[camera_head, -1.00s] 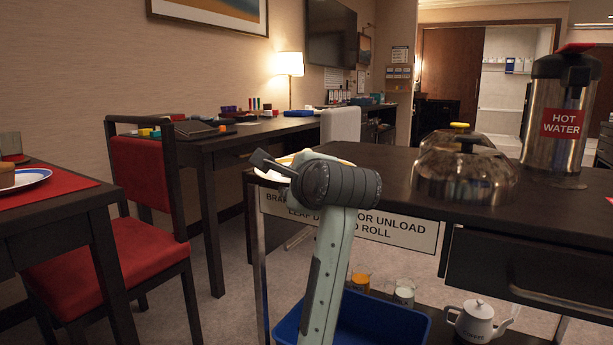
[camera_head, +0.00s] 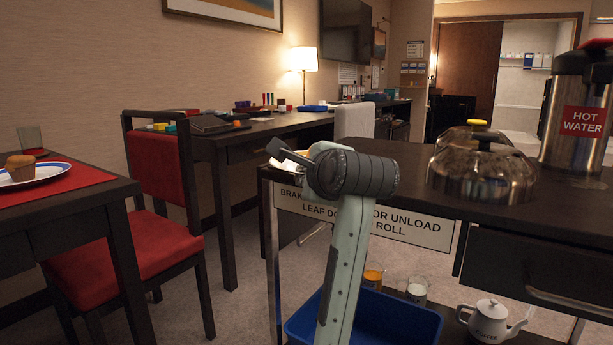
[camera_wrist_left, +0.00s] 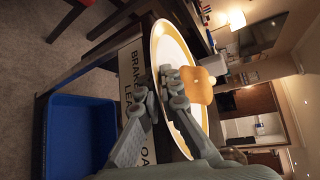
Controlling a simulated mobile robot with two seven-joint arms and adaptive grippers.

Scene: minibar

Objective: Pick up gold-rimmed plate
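The gold-rimmed plate (camera_wrist_left: 165,48) is white with a wide gold band and fills the middle of the left wrist view. A slice of toast (camera_wrist_left: 199,86) is on it. In the head view only a bit of the plate (camera_head: 288,166) shows at the cart's left end, behind my arm. My left gripper (camera_wrist_left: 159,88) has one finger on each side of the plate's near rim, with the fingertips close together on it. In the head view my left gripper (camera_head: 290,157) is partly hidden by its own wrist. My right gripper is not in view.
The dark cart top (camera_head: 405,165) also bears glass domes (camera_head: 485,170) and a hot water dispenser (camera_head: 580,120). A blue bin (camera_head: 390,320) and a teapot (camera_head: 489,320) are below. A red chair (camera_head: 160,170) and a table with a muffin plate (camera_head: 45,174) stand left.

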